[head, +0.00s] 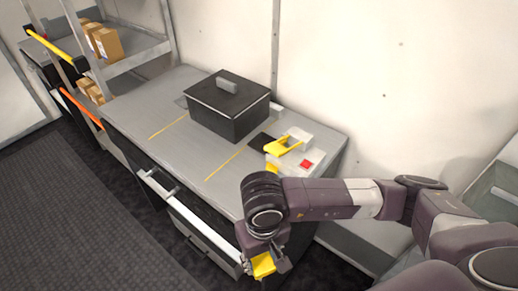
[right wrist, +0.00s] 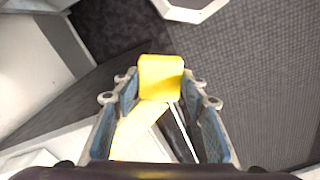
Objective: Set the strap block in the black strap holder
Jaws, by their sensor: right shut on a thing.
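A yellow block (head: 263,265), which looks like the strap block, is held by my right gripper (head: 264,268) low in the head view, in front of the bench's front side. In the right wrist view the yellow block (right wrist: 160,78) sits between the fingertips of my right gripper (right wrist: 161,85). A second yellow shape (right wrist: 140,135) shows below it there; I cannot tell if they are joined. A flat black patch (head: 261,142) lies on the bench beside the black box; I cannot tell if it is the strap holder. My left gripper is not in view.
A grey bench (head: 150,105) carries a lidded black box (head: 230,108) and a white unit (head: 299,158) with a yellow handle (head: 285,147) and red button (head: 306,163). Drawer handles (head: 160,187) line its front. Shelves with cartons (head: 106,42) stand at left.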

